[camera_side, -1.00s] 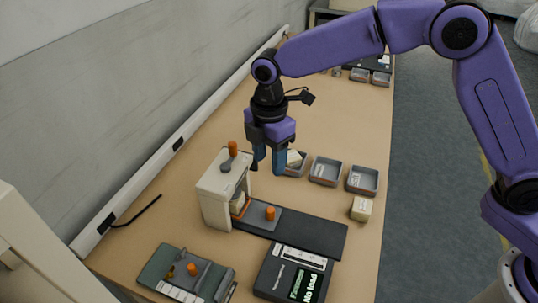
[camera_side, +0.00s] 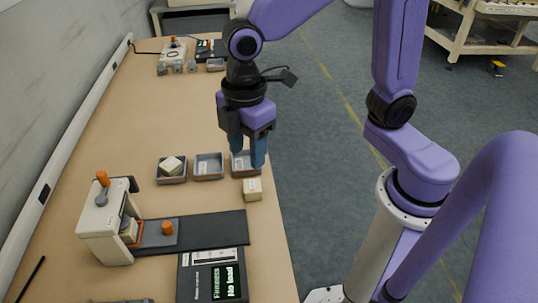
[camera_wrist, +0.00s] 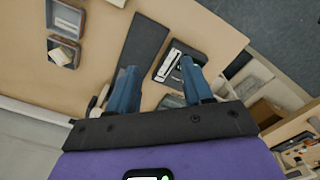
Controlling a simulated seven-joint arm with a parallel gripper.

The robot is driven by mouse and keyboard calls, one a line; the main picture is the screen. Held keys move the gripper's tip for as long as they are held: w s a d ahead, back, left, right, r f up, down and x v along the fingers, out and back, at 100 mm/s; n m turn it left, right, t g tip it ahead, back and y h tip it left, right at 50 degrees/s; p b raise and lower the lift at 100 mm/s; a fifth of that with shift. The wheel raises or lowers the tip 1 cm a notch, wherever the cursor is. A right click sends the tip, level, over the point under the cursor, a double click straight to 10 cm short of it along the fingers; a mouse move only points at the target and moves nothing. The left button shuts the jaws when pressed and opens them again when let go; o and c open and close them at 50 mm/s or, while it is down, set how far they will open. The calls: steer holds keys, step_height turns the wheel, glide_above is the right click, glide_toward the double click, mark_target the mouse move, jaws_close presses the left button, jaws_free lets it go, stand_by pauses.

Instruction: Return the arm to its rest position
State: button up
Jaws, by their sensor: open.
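My gripper (camera_side: 247,152) is raised over the bench, its blue fingers pointing down and spread apart with nothing between them. In the side view it overlaps the right-hand grey tray (camera_side: 237,171) of a row of three. In the wrist view my gripper (camera_wrist: 160,90) also shows its two fingers apart and empty.
A cream block sits in the left tray (camera_side: 171,181); the middle tray (camera_side: 208,167) holds no block. Another cream block (camera_side: 252,189) lies near the bench's right edge. A beige press (camera_side: 103,225), black strip (camera_side: 205,232) and "No load" display unit (camera_side: 213,274) stand nearer the camera.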

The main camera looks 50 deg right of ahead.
steer(key=s+d+f+m, duration=0.1)
steer(key=s+d+m, duration=0.2)
steer(key=s+d, duration=1)
steer(key=shift+d+f+m, duration=0.2)
steer(key=shift+m, duration=0.2)
